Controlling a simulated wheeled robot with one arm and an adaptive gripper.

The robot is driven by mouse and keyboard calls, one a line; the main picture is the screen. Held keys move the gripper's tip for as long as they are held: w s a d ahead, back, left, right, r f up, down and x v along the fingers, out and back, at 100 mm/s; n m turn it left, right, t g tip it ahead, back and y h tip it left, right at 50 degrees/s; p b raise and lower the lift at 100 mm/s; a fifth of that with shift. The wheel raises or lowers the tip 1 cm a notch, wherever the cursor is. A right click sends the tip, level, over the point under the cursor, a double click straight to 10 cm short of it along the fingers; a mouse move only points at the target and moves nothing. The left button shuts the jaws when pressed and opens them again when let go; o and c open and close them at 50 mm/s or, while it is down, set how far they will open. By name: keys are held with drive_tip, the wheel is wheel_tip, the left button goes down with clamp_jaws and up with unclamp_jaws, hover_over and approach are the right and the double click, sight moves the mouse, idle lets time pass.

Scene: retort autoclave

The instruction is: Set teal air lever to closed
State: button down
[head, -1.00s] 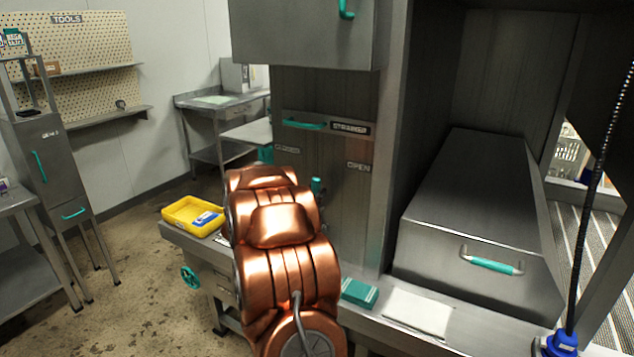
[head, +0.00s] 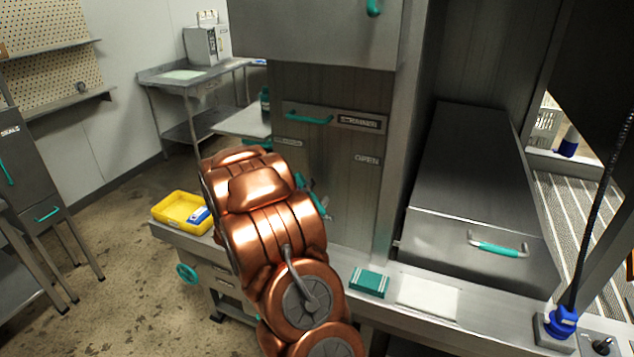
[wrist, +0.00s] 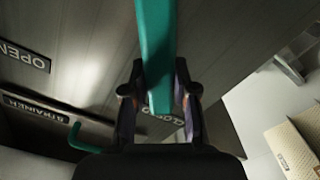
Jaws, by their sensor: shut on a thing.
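The teal air lever (wrist: 155,50) runs down from the top of the wrist view, and its end lies between my two fingers. My gripper (wrist: 160,100) is shut on it. In the head view a small part of the lever (head: 301,181) shows beside my copper arm, which hides the rest and most of my gripper. The lever is on the grey panel (head: 345,205), between the CLOSED label (head: 288,143) at left and the OPEN label (head: 367,160) at right. In the wrist view the lever's end lies over the partly covered CLOSED label (wrist: 165,116).
A teal handle (head: 309,117) sits beside the STRAINER label (head: 359,122) above the lever. A yellow tray (head: 180,210), a teal box (head: 370,281) and a white pad (head: 428,296) lie on the ledge. A large metal box (head: 465,190) stands at right.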

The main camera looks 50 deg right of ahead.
idle(0.5)
drive_tip(key=c, duration=0.9)
unclamp_jaws()
drive_tip(key=shift+w, duration=0.1)
drive_tip(key=shift+a, duration=0.1)
drive_tip(key=v, duration=1.1)
drive_tip(key=shift+a, duration=0.4)
